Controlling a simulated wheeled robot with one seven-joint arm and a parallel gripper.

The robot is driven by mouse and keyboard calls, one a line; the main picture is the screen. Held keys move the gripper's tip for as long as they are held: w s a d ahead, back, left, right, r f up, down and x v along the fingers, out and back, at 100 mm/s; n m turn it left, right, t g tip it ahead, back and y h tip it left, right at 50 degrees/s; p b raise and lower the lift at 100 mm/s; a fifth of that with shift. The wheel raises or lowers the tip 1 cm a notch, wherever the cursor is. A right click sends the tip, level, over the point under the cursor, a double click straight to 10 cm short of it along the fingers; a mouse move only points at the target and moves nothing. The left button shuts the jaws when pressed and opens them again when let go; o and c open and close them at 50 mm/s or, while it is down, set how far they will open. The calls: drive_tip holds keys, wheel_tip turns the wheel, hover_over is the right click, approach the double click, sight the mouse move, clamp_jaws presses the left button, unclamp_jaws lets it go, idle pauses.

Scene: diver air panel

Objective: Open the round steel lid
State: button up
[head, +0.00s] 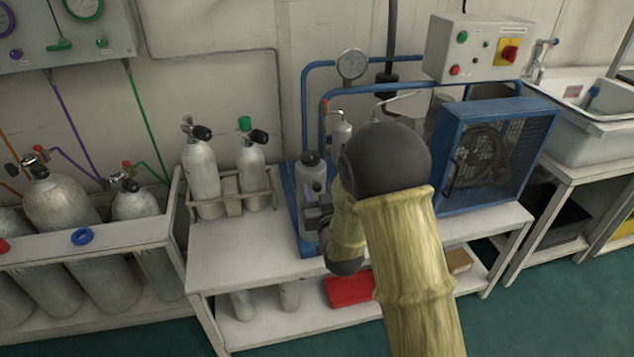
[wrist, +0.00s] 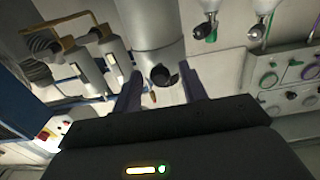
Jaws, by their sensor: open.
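A grey steel canister (head: 312,180) stands upright in the blue frame on the bench, with a dark cap on top. In the wrist view, a broad steel cylinder (wrist: 155,32) ends just beyond my fingers. A dark round knob (wrist: 163,75) shows at its end, between the fingertips. The round steel lid cannot be clearly told apart from the cylinder's end. My gripper (wrist: 161,88) is open, with one finger on each side of the knob; I cannot tell whether they touch it. In the head view, my gripper is largely hidden by my arm beside the canister.
Two small cylinders (head: 201,178) stand in a rack left of the blue frame. A caged fan unit (head: 497,150) and a switch box (head: 480,48) are to the right. The bench top (head: 235,250) is clear at its front left. A red box (head: 349,288) lies below.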

drive_tip(key=shift+x, duration=0.85)
clamp_jaws()
drive_tip(key=shift+r+p, duration=0.1)
drive_tip(key=shift+p, duration=0.2)
